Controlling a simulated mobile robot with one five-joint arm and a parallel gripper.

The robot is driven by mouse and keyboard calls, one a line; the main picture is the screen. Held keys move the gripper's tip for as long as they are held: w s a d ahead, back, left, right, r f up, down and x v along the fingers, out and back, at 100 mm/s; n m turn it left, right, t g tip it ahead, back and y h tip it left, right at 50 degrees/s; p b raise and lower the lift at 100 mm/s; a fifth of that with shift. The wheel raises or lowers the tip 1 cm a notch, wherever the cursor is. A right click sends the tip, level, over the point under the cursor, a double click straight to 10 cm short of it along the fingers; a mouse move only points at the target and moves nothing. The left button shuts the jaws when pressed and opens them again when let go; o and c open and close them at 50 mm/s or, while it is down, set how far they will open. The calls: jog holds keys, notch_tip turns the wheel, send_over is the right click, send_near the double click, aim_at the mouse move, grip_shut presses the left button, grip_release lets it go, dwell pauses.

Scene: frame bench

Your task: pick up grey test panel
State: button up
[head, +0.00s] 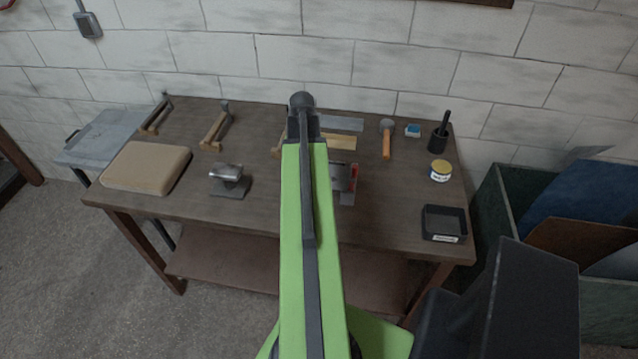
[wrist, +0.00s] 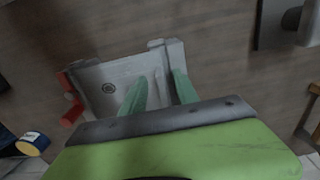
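In the wrist view a pale grey fixture (wrist: 112,84) with a round dark mark and raised ends lies under my gripper. It has a red handle at its left. My gripper (wrist: 158,88) has its two green fingers apart over the fixture's right part, with a thin pale upright edge between them, perhaps the grey test panel; I cannot tell for sure. The fingers do not visibly close on it. In the head view my arm hides the gripper and part of the fixture (head: 342,176). A flat grey strip (head: 342,123) also lies at the back of the bench.
A green bin (head: 502,205) with sheets stands at right.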

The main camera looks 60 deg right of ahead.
jog(key=shift+r, duration=0.1)
grip_shut()
jog(key=shift+s, duration=0.1)
dwell(1.2)
